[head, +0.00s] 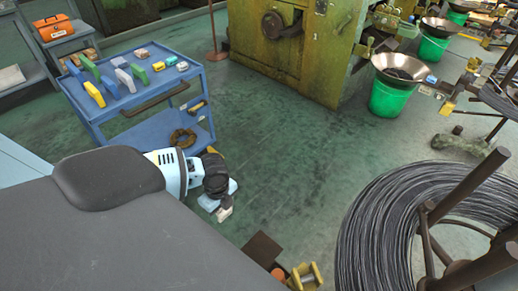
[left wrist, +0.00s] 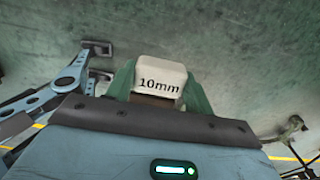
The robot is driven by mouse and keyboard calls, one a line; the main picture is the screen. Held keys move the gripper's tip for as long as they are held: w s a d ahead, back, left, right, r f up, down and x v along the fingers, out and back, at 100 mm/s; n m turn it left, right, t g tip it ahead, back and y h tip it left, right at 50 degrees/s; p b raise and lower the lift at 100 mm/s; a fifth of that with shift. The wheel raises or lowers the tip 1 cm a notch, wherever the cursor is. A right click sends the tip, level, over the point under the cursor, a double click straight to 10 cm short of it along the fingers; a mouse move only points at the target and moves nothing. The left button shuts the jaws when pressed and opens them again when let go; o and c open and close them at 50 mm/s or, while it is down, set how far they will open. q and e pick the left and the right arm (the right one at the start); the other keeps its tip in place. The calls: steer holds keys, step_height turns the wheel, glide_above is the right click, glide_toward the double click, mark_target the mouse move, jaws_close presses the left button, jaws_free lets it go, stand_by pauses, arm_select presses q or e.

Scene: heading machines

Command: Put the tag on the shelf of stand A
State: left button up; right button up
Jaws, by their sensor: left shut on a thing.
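My left gripper (head: 219,198) is low over the green floor in the middle of the head view, below the blue cart. It is shut on a small white tag (head: 225,213). In the left wrist view the tag (left wrist: 159,80) reads "10mm" and sits between the two greenish fingers of the gripper (left wrist: 158,92). The tag is clear of any surface that I can make out. No label naming stand A is readable, and I cannot tell which thing is its shelf.
A coil of dark wire (head: 376,232) with brown posts (head: 470,185) fills the lower right. A brown plate (head: 262,249) and a yellow part (head: 304,277) are at the bottom. The blue cart (head: 105,118) holds several coloured blocks. Open floor (head: 290,150) lies between.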

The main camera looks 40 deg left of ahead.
arm_select(q)
steer(key=shift+w+a+f+m, duration=0.1)
steer(key=shift+a+m, duration=0.2)
steer(key=shift+a, duration=0.05)
steer(key=p, duration=0.2)
glide_above(257, 250)
steer(key=a, duration=0.1)
steer(key=shift+s+f, duration=0.4)
steer(key=shift+f, duration=0.15)
steer(key=shift+s+d+f, duration=0.1)
steer(key=shift+d+f, duration=0.05)
steer(key=shift+d, duration=0.95)
step_height(257, 250, down, 3)
steer(key=shift+s+r, duration=0.1)
steer(key=shift+a+f, duration=0.1)
steer(key=shift+f, duration=0.3)
